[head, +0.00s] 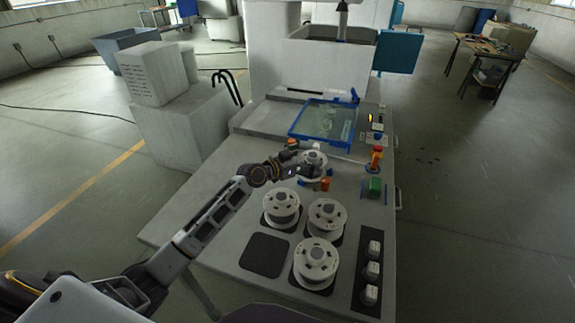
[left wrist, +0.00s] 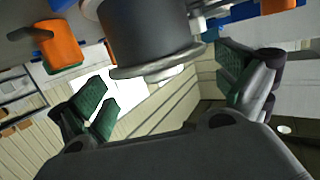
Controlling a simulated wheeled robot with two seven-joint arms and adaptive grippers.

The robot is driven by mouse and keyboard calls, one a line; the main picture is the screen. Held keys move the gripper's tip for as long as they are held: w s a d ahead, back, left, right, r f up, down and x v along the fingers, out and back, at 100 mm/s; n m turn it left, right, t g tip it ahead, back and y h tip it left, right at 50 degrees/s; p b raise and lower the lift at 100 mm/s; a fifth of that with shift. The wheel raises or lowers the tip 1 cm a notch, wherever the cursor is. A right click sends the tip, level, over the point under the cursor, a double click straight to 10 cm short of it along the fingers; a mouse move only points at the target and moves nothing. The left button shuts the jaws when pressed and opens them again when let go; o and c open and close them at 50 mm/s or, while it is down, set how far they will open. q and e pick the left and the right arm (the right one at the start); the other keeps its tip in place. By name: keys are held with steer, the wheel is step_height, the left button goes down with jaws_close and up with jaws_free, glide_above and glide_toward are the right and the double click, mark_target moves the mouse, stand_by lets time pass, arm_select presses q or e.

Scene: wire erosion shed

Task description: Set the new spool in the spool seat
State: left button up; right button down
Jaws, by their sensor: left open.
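My left gripper (head: 298,171) is open beside a white-flanged spool (head: 313,158) behind the front group of spools. In the left wrist view this spool's dark grey winding and pale flange (left wrist: 150,38) lie just beyond the open green-padded fingers, which are not closed on it. The arm partly hides the spool, and I cannot tell whether it sits in the spool seat. Three more white spools stand upright on dark pads: one at the left (head: 281,207), one at the right (head: 327,218) and one at the front (head: 316,262). My right gripper is not in view.
A dark pad (head: 264,255) at the front left is empty. Orange parts (head: 325,184) stand close to the gripper. A blue-framed clear panel (head: 326,121) lies behind. A green block (head: 375,187), a red-topped control (head: 376,157) and a strip of white pieces (head: 372,271) line the right side.

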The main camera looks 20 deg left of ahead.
arm_select(q)
steer(key=v, duration=0.6)
steer(key=shift+s+a+b, duration=0.1)
steer(key=shift+s+b, duration=0.1)
steer(key=shift+b, duration=0.2)
steer(key=v, duration=0.2)
steer(key=shift+s+a+r, duration=0.1)
steer(key=shift+s+a, duration=0.05)
steer(key=shift+s, duration=0.05)
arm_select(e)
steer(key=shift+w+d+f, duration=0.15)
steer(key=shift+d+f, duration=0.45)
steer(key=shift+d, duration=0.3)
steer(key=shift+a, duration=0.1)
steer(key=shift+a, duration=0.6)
arm_select(q)
steer(key=shift+a, duration=0.1)
